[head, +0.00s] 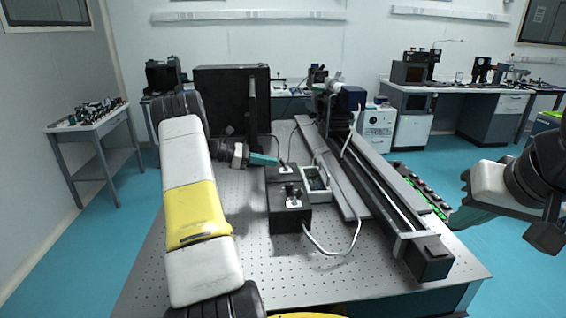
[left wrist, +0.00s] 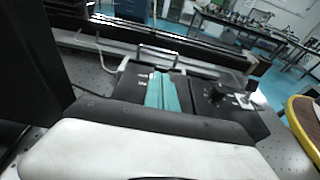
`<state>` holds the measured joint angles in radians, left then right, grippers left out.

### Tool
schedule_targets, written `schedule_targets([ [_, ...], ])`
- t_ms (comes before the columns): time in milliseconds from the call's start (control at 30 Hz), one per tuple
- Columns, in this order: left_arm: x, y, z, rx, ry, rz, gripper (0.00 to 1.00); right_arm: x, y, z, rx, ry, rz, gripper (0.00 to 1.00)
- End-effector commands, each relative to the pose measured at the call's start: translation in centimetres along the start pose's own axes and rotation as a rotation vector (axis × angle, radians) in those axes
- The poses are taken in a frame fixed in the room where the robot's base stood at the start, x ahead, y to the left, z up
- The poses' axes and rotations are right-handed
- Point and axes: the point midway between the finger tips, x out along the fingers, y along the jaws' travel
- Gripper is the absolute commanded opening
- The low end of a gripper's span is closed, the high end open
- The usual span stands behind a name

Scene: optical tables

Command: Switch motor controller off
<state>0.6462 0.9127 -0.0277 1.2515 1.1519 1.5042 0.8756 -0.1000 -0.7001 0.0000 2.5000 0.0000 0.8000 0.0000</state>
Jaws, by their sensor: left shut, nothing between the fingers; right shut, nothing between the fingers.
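Two black control boxes stand on the perforated optical table (head: 190,285). The rear box (head: 279,174) has a small switch on top; the front box (head: 288,221) carries black knobs and a light plate. I cannot tell which one is the motor controller. My left gripper (head: 274,161) is shut and empty, its teal fingers over the rear box. In the left wrist view the teal fingertips (left wrist: 164,86) point at the small switch on the rear box (left wrist: 130,88); contact cannot be told. The front box (left wrist: 250,123) is beside them. My right gripper (head: 462,218) is shut and empty, off the table's right side.
A small open-topped light box (head: 316,184) sits beside the control boxes. A long black rail stage (head: 385,205) runs along the right. A large black panel (head: 228,98) stands behind my left gripper. A white cable (head: 335,252) loops in front.

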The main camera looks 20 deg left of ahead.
Motion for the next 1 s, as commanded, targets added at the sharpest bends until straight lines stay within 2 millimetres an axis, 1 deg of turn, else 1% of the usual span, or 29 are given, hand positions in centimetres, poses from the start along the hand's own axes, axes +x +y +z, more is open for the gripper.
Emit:
schedule_targets([
  [267,-0.02,0.00,0.05,0.001,0.004,0.000,0.00,0.00,0.00,0.00,0.000,0.000,0.000,0.00],
  [1000,0.23,-0.01,0.89,0.002,0.133,-0.001,0.00,0.00,0.00,0.00,0.000,0.000,0.000,0.00],
])
